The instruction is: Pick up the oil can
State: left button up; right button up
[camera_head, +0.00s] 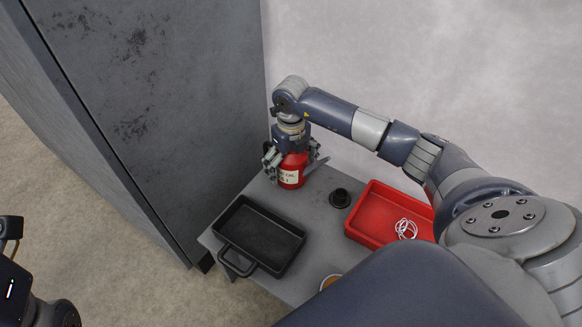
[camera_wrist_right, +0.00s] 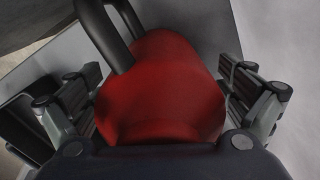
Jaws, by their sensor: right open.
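The red oil can (camera_head: 290,172) with a white label stands at the far end of the small grey table (camera_head: 318,232). My right gripper (camera_head: 291,162) is directly over it, pointing down, with its fingers spread on either side of the can. In the right wrist view the can's red body (camera_wrist_right: 160,92) fills the middle, with a black handle or spout (camera_wrist_right: 103,32) at its upper left. The open fingers of my right gripper (camera_wrist_right: 160,100) flank the can at left and right; contact cannot be told. My left gripper is not clearly visible; only a dark part of my left arm shows at the lower left.
A black tray (camera_head: 228,212) with a handle is at the table's left. A red bin (camera_head: 366,229) holding a pale coiled item (camera_head: 405,229) is at the right. A small black round part (camera_head: 340,197) sits between. A tall grey cabinet (camera_head: 150,90) stands close at left.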

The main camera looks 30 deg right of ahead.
jog(key=shift+c, duration=0.6)
jog(key=c, duration=1.6)
